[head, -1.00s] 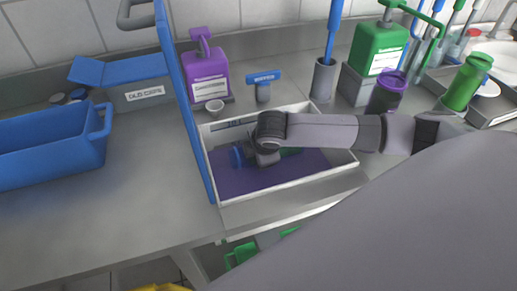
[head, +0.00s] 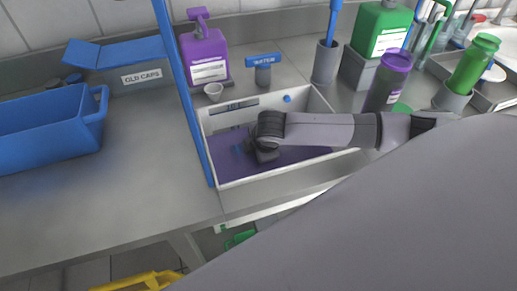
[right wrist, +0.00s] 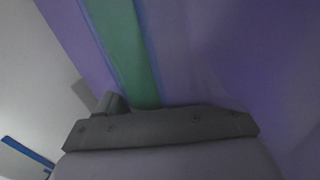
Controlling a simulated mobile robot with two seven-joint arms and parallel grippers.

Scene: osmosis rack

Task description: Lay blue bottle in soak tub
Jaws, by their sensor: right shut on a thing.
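The soak tub (head: 260,177) is a white-rimmed tray with a purple inside, on the steel counter in the middle of the head view. My right gripper (head: 265,154) reaches down inside it from the right. In the right wrist view a green strip with blue edges (right wrist: 125,50) runs up from the gripper (right wrist: 155,112) against purple; I cannot tell whether the bottle touches the tub floor. My left gripper is not in view.
A blue post (head: 180,95) stands at the tub's left edge. A purple bottle (head: 388,82) and green jug (head: 380,40) stand right. The counter between tub and blue bin (head: 50,130) is clear.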

